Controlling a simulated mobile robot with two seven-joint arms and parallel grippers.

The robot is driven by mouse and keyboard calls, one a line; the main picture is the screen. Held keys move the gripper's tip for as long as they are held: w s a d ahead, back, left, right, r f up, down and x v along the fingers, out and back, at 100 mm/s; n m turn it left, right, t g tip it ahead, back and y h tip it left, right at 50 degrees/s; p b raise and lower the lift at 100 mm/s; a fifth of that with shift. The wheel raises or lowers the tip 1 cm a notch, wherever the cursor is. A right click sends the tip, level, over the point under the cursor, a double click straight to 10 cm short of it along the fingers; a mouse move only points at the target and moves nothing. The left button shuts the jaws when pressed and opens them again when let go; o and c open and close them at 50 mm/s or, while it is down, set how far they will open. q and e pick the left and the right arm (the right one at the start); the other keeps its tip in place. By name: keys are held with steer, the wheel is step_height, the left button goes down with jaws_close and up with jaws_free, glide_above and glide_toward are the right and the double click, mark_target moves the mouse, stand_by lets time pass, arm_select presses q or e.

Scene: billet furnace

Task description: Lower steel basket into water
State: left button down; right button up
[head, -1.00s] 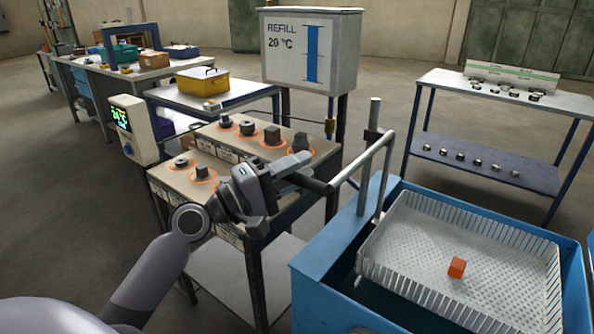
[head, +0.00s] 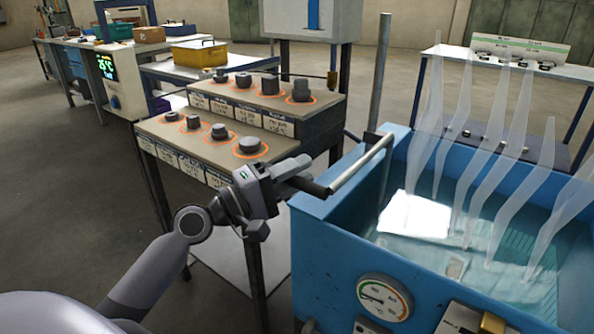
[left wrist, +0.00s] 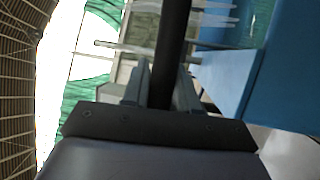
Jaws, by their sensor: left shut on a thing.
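My left gripper (head: 300,178) is shut on the black grip of a steel lever (head: 362,163) at the left rim of the blue tank (head: 335,245). In the left wrist view, the dark grip (left wrist: 172,45) runs between the two fingers (left wrist: 160,88). The steel basket (head: 517,240) is under the water (head: 420,248); only its slotted wall shows faintly. A small pale brownish block (head: 456,268) shows blurred below the surface. Tall, pale steam wisps rise from the water. My right gripper is out of view.
A stepped rack (head: 205,140) with several dark metal parts in orange rings stands left of the tank. A steel post (head: 379,85) rises by the tank's rim. A gauge (head: 384,297) is on the tank's front. A shelf table (head: 565,72) stands behind.

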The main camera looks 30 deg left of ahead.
arm_select(q)
step_height(320, 180, down, 3)
steer(key=shift+r+b, duration=0.1)
steer(key=shift+b, duration=0.4)
steer(key=shift+d+f+b, duration=0.1)
steer(key=shift+f+b, duration=1.15)
steer(key=shift+f, duration=0.05)
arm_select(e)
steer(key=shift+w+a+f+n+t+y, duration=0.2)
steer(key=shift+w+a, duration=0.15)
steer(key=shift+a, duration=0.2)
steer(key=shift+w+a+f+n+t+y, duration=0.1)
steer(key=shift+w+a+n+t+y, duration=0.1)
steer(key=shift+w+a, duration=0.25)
arm_select(q)
steer(key=shift+f, duration=0.1)
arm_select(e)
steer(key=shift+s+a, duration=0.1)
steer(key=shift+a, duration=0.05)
arm_select(q)
steer(key=c, duration=1)
jaws_free()
steer(key=shift+o, duration=0.2)
steer(key=shift+s, duration=0.1)
